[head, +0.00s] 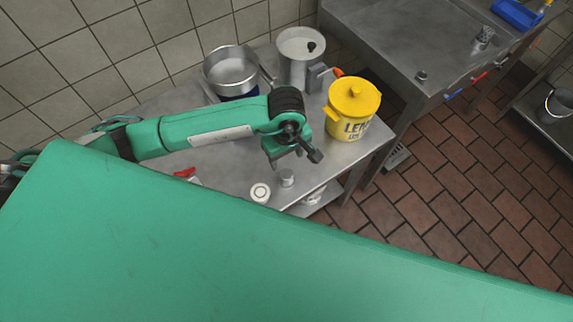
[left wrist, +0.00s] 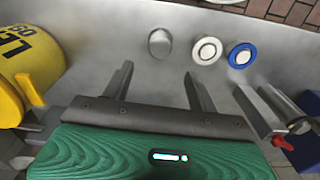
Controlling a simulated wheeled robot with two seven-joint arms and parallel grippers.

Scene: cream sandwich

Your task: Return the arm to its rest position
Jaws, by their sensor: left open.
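My green left arm (head: 200,130) reaches in from the left over the steel table (head: 228,172) in the head view. My left gripper (head: 294,158) hangs above the table, to the left of the yellow lidded pot (head: 353,108). In the left wrist view the gripper's two fingers (left wrist: 158,72) are spread apart with only bare table between them. Nothing is held. A small metal cylinder (head: 287,178) stands just below the gripper in the head view, and it lies beyond the fingertips in the wrist view (left wrist: 159,42). My right gripper is not in view.
A white-topped jar (head: 260,192) and a blue-rimmed one (left wrist: 241,55) stand near the cylinder. A metal pan (head: 231,70) and a steel pot (head: 300,50) stand at the back by the tiled wall. A red-handled item (left wrist: 285,138) lies right of the fingers.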

